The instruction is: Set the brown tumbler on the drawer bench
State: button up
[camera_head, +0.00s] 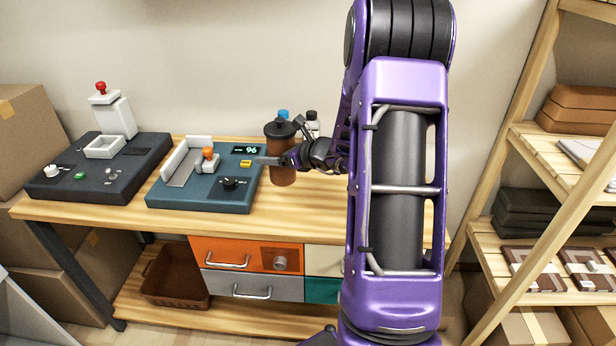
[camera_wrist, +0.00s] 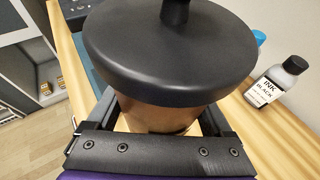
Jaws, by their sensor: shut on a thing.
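The brown tumbler (camera_head: 283,174) has a black lid and stands upright over the drawer bench (camera_head: 315,212), right of the teal machine. My gripper (camera_head: 281,148) is shut on the tumbler's body below the lid. In the wrist view, the black lid (camera_wrist: 170,50) fills the upper middle, with a strip of brown body (camera_wrist: 160,118) between my gripper's fingers (camera_wrist: 160,120). The lid hides the tumbler's base there. I cannot tell whether the base touches the bench top.
A teal machine (camera_head: 205,192) and a black machine (camera_head: 70,175) stand on the bench's left. An ink bottle (camera_wrist: 277,82) and a blue-capped bottle (camera_head: 283,114) are behind the tumbler. Bare wood shows in front of it. A wooden shelf (camera_head: 550,165) stands right.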

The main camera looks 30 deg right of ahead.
aim_at(293, 180)
notch_tip(293, 180, down, 8)
jog(key=shift+r+b, duration=0.1)
jog(key=shift+b, duration=0.45)
jog(key=shift+f, duration=0.2)
jog(key=o, duration=1.4)
jog(key=shift+r, duration=0.25)
jog(key=p+v, duration=0.1)
jog(key=v, duration=1.1)
jog(key=shift+f, duration=0.15)
